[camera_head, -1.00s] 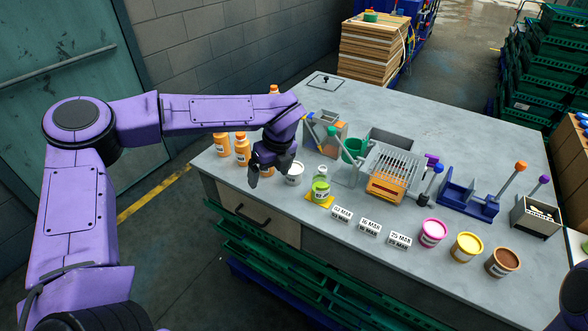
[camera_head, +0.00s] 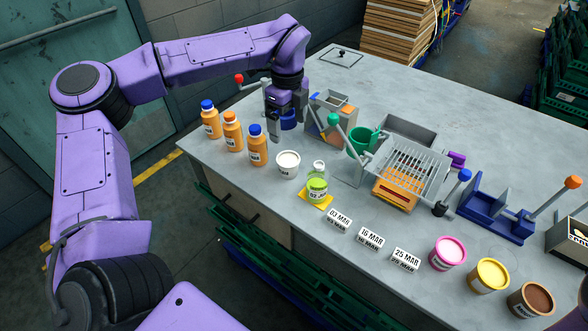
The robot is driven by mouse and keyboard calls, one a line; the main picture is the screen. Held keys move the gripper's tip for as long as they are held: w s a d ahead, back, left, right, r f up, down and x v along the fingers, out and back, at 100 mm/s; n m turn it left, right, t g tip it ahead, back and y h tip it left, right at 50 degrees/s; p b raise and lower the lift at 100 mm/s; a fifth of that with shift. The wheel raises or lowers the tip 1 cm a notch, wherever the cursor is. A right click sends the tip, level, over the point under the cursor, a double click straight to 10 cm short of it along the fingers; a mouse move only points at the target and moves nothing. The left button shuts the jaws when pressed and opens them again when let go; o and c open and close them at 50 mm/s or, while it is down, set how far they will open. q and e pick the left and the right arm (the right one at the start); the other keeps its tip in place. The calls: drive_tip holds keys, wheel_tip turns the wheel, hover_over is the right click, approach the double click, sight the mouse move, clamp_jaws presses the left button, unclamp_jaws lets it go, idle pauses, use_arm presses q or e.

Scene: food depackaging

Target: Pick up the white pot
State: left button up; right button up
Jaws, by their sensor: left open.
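The white pot (camera_head: 288,164) stands upright on the grey table, near its front left edge, between the orange bottles and a green-labelled jar. My left gripper (camera_head: 287,130) is open and points down over the table, behind the pot in the picture and apart from it. A blue round thing (camera_head: 289,120) shows at its fingers; I cannot tell whether it is between or behind them. My right gripper is not in view.
Several orange bottles (camera_head: 232,131) stand left of the pot. The green-labelled jar (camera_head: 317,185) sits on a yellow pad to its right. Date blocks (camera_head: 371,238), coloured pots (camera_head: 447,253) and a slotted rack (camera_head: 408,163) stand further right.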

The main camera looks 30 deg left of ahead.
use_arm(q)
drive_tip(key=b, duration=0.3)
hover_over(288, 158)
wheel_tip(288, 158, down, 4)
drive_tip(key=shift+w+f, duration=0.1)
wheel_tip(288, 158, down, 4)
drive_tip(key=shift+f+p, duration=0.2)
drive_tip(key=shift+p, duration=0.45)
wheel_tip(288, 158, down, 5)
drive_tip(key=shift+d+p, duration=0.1)
drive_tip(key=shift+p, duration=1.1)
drive_tip(key=shift+f, duration=0.45)
drive_tip(key=c, duration=1.1)
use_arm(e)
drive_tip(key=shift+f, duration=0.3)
